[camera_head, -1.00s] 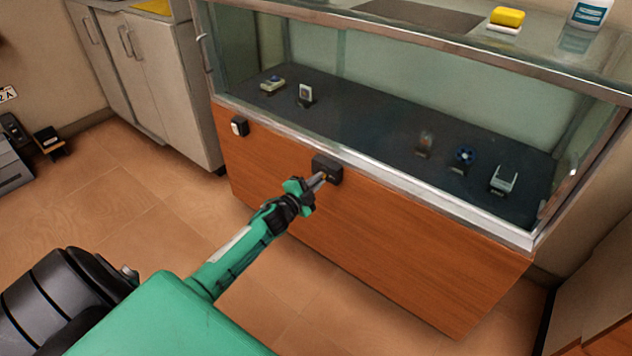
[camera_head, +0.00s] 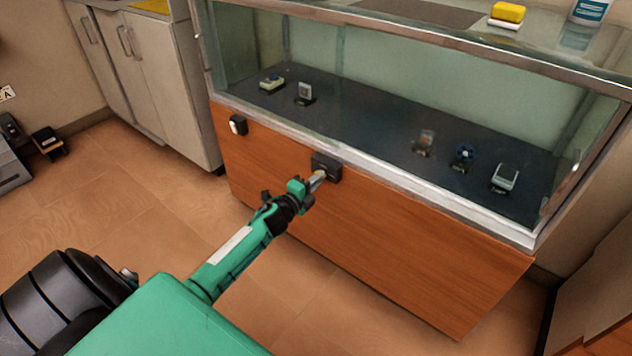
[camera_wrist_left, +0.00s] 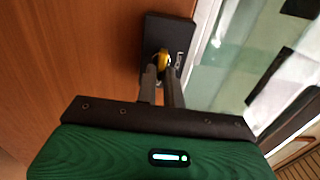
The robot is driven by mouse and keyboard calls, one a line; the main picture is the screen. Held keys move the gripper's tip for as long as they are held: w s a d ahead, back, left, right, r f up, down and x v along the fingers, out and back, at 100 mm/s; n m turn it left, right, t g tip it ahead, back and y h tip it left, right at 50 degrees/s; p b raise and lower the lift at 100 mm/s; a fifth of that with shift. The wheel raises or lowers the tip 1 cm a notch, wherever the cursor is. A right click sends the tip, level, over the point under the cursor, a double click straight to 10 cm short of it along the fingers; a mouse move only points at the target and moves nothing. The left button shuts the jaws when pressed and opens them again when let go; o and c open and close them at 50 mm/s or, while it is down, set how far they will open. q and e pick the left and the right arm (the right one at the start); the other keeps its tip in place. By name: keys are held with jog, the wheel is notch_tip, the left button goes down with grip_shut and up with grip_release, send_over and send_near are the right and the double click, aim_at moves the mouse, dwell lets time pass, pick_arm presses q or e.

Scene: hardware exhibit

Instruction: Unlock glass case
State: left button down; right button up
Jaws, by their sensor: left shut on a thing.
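The glass case (camera_head: 440,214) has a wooden front below and glass above. A black lock box (camera_head: 327,166) is fixed on its front just under the metal rim; it also shows in the left wrist view (camera_wrist_left: 172,32). My left gripper (camera_head: 318,179) is at the lock box, its fingertips close to its face. In the left wrist view its fingers (camera_wrist_left: 162,82) are shut on a small yellow, brass-like piece (camera_wrist_left: 163,58) at the lock. How far this piece sits in the lock is hidden. My right gripper is not in view.
A white-and-black device (camera_head: 237,125) is on the case front, left of the lock. Small exhibits (camera_head: 505,177) stand inside the case. A yellow sponge (camera_head: 508,12) and a bottle (camera_head: 590,11) are on top. The floor before the case is clear.

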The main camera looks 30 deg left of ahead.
pick_arm(q)
jog(key=shift+d+f, duration=0.1)
jog(key=c, duration=1.5)
grip_release()
